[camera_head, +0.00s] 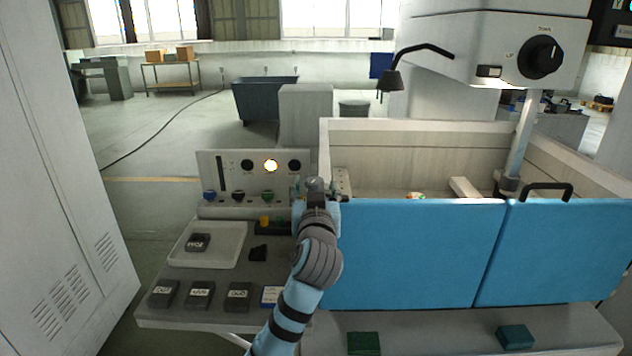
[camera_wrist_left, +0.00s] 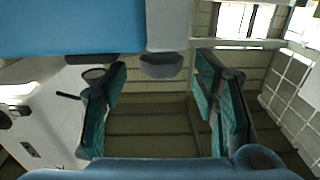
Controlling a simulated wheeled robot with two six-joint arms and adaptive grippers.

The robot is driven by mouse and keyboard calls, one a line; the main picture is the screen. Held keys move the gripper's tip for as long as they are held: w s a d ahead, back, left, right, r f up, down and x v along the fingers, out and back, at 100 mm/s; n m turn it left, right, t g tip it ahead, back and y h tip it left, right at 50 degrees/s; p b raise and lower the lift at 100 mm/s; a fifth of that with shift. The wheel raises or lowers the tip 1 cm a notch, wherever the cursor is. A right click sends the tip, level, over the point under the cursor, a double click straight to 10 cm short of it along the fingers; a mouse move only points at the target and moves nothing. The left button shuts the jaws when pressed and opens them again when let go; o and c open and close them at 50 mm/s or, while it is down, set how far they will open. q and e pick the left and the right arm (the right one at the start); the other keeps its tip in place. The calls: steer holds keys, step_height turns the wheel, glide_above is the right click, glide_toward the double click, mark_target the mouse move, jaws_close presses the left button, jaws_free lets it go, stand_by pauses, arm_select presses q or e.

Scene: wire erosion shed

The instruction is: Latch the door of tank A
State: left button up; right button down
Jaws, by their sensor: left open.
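The tank (camera_head: 425,138) is a pale open box at right with two blue door panels on its front, a left one (camera_head: 415,255) and a right one (camera_head: 570,250). Both panels look upright and in line. My left gripper (camera_head: 318,190) is at the upper left corner of the left panel and hides the latch area there. In the left wrist view the gripper (camera_wrist_left: 168,100) is open with teal pads and nothing held. A blue panel (camera_wrist_left: 70,28) and a dark grey rounded piece (camera_wrist_left: 160,66) show ahead, the piece between the fingers; contact cannot be told.
A control panel (camera_head: 225,170) with a lit lamp stands left of the gripper. A shelf below holds a white tray (camera_head: 225,250) and several labelled dark blocks (camera_head: 200,293). A black handle (camera_head: 547,190) tops the right panel. A grey cabinet (camera_head: 50,180) bounds the left.

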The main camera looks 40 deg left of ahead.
mark_target(317, 186)
arm_select(q)
steer(key=shift+x, duration=1.8)
steer(key=c, duration=1.2)
steer(key=shift+n+g+y+b, duration=0.3)
steer(key=shift+n+g+y, duration=0.1)
steer(key=shift+o, duration=0.2)
steer(key=shift+y, duration=0.3)
steer(key=o, duration=1.2)
steer(key=shift+c, duration=0.2)
